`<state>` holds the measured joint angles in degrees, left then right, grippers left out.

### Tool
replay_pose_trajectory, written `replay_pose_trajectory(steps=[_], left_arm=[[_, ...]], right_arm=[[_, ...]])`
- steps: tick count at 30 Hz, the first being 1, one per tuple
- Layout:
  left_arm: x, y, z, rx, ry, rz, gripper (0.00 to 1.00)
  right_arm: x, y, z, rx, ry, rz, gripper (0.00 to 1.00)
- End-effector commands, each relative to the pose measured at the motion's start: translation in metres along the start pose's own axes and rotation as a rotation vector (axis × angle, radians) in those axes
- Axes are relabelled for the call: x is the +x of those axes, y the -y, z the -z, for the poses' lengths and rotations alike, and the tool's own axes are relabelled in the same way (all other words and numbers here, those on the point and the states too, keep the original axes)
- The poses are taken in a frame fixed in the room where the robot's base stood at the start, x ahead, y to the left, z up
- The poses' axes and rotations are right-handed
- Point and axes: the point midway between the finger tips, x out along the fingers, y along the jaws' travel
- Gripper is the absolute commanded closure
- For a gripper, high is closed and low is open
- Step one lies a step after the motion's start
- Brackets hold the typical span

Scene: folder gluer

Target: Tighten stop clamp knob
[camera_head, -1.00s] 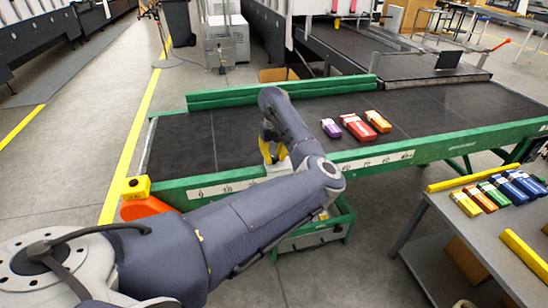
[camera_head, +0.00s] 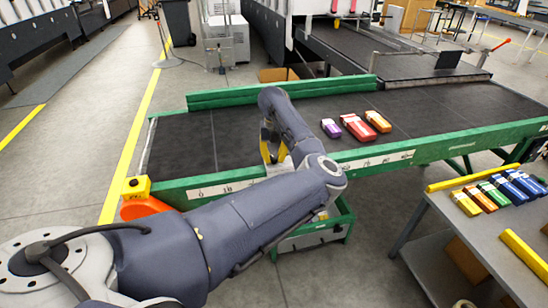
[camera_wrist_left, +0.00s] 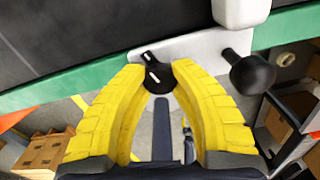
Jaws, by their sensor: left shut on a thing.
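The stop clamp knob (camera_wrist_left: 158,76) is a black knob with a small lever-like top on a pale metal bracket (camera_wrist_left: 205,48). The bracket sits over the conveyor's green side rail and also shows in the head view (camera_head: 281,168), mostly behind my arm. My left gripper (camera_wrist_left: 159,72) has yellow fingers and is shut on the black knob, one finger on each side. In the head view its yellow fingers (camera_head: 271,150) show at the rail, partly hidden by my wrist. A second, round black knob (camera_wrist_left: 252,72) sticks out at the right of the bracket. My right gripper is not in view.
The dark conveyor belt (camera_head: 225,138) carries purple, red and orange cartons (camera_head: 357,127) to the right of my gripper. A yellow button box (camera_head: 136,188) stands at the rail's left end. A grey table (camera_head: 465,240) with several cartons stands at the right.

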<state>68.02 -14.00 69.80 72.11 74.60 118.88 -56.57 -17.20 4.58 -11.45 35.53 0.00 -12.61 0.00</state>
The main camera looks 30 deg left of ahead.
Motion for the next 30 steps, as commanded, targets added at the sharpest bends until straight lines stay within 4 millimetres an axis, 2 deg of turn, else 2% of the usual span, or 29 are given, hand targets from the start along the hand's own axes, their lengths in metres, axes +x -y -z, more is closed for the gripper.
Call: replay_pose_trajectory(steps=[2, 3, 11, 18, 22, 26, 30], left_arm=[[0.001, 0.0, 0.001, 0.0, -0.002, 0.0, 1.0], [0.001, 0.0, 0.001, 0.0, -0.002, 0.0, 0.73], [0.0, 0.0, 0.0, -0.001, -0.001, 0.0, 0.43], [0.0, 0.0, 0.0, -0.001, 0.0, 0.0, 0.43], [-0.007, 0.001, 0.0, -0.002, 0.001, 0.001, 0.43], [-0.024, 0.001, -0.001, -0.002, 0.002, 0.001, 0.43], [-0.049, 0.001, -0.001, -0.001, 0.003, 0.002, 0.43]], right_arm=[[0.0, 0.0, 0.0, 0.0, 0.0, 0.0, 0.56], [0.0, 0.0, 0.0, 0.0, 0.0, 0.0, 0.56], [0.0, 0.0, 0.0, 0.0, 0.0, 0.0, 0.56], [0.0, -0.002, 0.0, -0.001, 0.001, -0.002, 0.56], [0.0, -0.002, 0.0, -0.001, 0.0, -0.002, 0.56], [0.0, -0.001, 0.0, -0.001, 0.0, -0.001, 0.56], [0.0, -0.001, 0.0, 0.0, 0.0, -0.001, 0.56]])
